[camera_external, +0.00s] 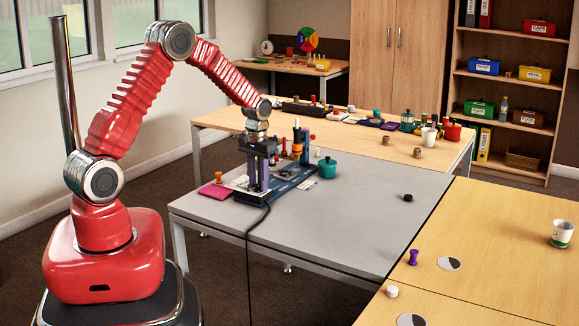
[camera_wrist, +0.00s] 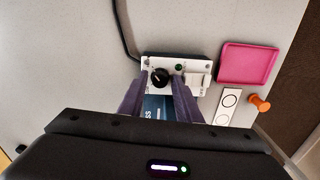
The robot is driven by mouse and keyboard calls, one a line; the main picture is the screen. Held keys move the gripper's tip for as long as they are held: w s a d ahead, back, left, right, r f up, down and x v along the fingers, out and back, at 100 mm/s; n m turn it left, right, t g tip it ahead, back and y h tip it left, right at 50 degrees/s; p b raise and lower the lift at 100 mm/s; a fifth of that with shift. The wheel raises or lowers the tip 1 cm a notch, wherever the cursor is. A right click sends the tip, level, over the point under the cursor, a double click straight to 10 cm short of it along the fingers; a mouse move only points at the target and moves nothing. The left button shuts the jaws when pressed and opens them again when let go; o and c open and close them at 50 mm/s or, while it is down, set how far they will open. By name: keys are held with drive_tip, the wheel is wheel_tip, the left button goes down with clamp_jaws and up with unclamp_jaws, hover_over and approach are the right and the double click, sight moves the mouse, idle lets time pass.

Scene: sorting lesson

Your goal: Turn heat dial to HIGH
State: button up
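The heat dial (camera_wrist: 160,77) is a round black knob on a pale control panel (camera_wrist: 148,64) in the wrist view. A small green light sits to its right. The dial's setting and labels are too small to read. My gripper (camera_wrist: 161,78) points down at the panel, its two purple fingers apart with the dial showing between their tips. I cannot tell whether either finger touches it. In the external view my gripper (camera_external: 258,187) is over the left end of the blue machine (camera_external: 291,187) on the grey table, and it hides the dial there.
A pink tray (camera_wrist: 248,63), an orange peg (camera_wrist: 260,103) and a card with two circles (camera_wrist: 228,106) lie beside the panel. A black cable (camera_external: 248,236) runs off the table's front. A teal pot (camera_external: 327,169) stands right of the machine. The grey table's right side is mostly clear.

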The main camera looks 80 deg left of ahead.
drive_tip(key=shift+f, duration=0.1)
drive_tip(key=shift+c, duration=0.3)
drive_tip(key=c, duration=0.7)
drive_tip(key=shift+n, duration=0.6)
drive_tip(key=o, duration=0.8)
drive_tip(key=shift+c, duration=0.2)
